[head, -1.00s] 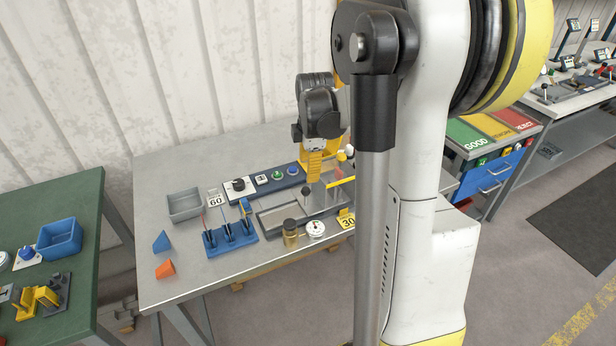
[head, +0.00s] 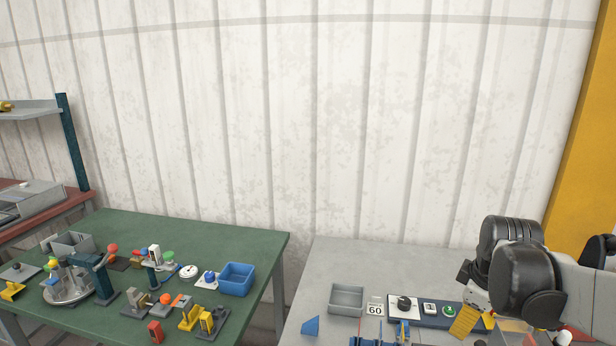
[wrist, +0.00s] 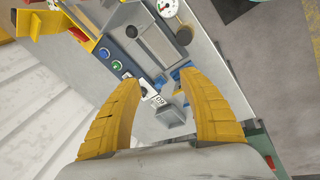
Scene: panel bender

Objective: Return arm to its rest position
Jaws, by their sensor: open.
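My gripper (wrist: 155,112) shows in the wrist view as two yellow ribbed fingers spread wide apart. It is open, with nothing between the fingertips. In the head view my arm comes in from the right edge, and part of the yellow gripper (head: 467,321) shows below its dark wrist joint, over the back of the grey table (head: 330,262). Beneath it is the dark control panel (head: 432,312) with a black knob and a green button. The panel also shows in the wrist view (wrist: 122,62). The fingertips are hidden in the head view.
A grey bin (head: 346,299), a "60" sign (head: 375,310) and a blue wedge (head: 311,326) lie on the grey table. The green table (head: 190,228) at left carries a blue bin (head: 237,279) and several small fixtures. A pale ribbed wall stands close behind both tables.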

